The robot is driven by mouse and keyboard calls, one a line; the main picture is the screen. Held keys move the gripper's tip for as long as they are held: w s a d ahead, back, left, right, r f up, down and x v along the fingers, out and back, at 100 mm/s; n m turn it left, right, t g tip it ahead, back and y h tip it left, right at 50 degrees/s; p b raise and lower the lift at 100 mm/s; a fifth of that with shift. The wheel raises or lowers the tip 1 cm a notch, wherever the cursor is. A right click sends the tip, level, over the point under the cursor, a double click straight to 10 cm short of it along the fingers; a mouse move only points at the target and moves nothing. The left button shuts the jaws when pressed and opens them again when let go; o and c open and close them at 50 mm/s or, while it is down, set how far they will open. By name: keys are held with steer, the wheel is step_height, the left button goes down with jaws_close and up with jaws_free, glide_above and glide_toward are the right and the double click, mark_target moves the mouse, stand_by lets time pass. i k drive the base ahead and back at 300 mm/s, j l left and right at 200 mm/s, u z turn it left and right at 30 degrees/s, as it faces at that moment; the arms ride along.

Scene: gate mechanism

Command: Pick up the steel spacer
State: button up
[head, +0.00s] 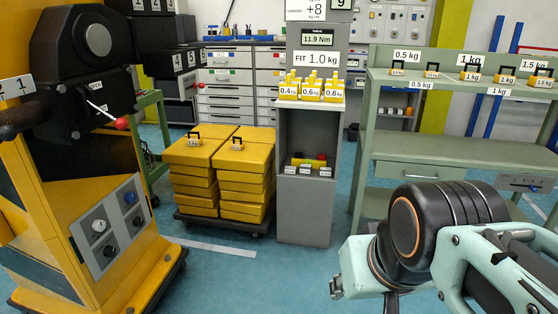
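I cannot make out a steel spacer for certain in the head view. My arm fills the lower right, with a black round joint and pale green links. The fingers of my gripper do not show, so I cannot see whether it holds anything.
Yellow weights stand on the column's top, under a sign reading "FIT 1.0 kg". Stacked yellow blocks (217,160) sit on a low dolly left of it. A yellow machine (80,200) stands at left. A green shelf (440,150) with labelled weights stands at right. Blue floor (235,275) is clear in front.

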mark_target(291, 170)
steer(key=i+j+z, duration=0.35)
steer(key=i+j, duration=0.15)
steer(key=i, duration=0.25)
steer(key=i+j+z, duration=0.35)
steer(key=i+j, duration=0.3)
